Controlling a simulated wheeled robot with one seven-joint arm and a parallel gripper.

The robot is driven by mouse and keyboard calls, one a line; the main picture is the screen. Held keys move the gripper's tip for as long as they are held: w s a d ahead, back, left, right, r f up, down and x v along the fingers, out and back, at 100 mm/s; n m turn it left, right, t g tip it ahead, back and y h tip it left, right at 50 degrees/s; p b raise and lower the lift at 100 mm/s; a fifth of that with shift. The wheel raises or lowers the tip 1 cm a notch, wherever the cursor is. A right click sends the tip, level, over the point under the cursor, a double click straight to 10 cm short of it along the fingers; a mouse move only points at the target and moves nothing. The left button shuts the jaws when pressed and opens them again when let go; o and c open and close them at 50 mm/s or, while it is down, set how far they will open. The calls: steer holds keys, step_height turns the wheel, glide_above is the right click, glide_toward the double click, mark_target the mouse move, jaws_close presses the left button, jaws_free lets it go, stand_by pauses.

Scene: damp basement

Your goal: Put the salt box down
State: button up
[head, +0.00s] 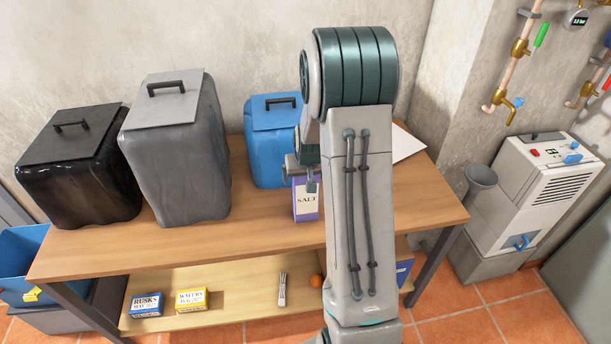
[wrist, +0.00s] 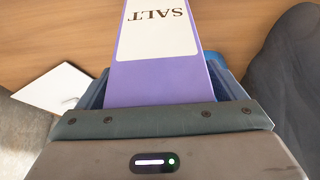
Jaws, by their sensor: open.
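The salt box (head: 306,203) is purple with a white label reading SALT. It stands upright on the wooden table top (head: 260,215), just in front of the blue canister. My gripper (head: 303,183) is at the upper part of the box, which lies between its open fingers. In the wrist view the box (wrist: 160,65) rises from between the jaws, with its label facing the camera. My arm hides part of the table to the right of the box. Whether a finger still touches the box cannot be told.
A black canister (head: 80,165), a grey canister (head: 178,150) and a blue canister (head: 268,140) stand behind. White paper (head: 408,146) lies at right. The lower shelf holds a rusks box (head: 147,305), a wafers box (head: 191,301) and an orange ball (head: 316,281). The front tabletop is clear.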

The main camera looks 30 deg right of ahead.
steer(key=b+v, duration=0.1)
steer(key=v, duration=1.1)
steer(key=s+a+r+n, duration=0.1)
steer(key=s+a+r, duration=0.1)
steer(key=s+a, duration=0.5)
steer(key=s+a+r+n+g+y, duration=0.1)
steer(key=s+a, duration=0.6)
steer(key=s, duration=0.8)
step_height(320, 180, up, 2)
steer(key=shift+s+a+r+n, duration=0.15)
steer(key=shift+a+n, duration=0.2)
steer(key=shift+n, duration=0.25)
steer(key=shift+d, duration=0.15)
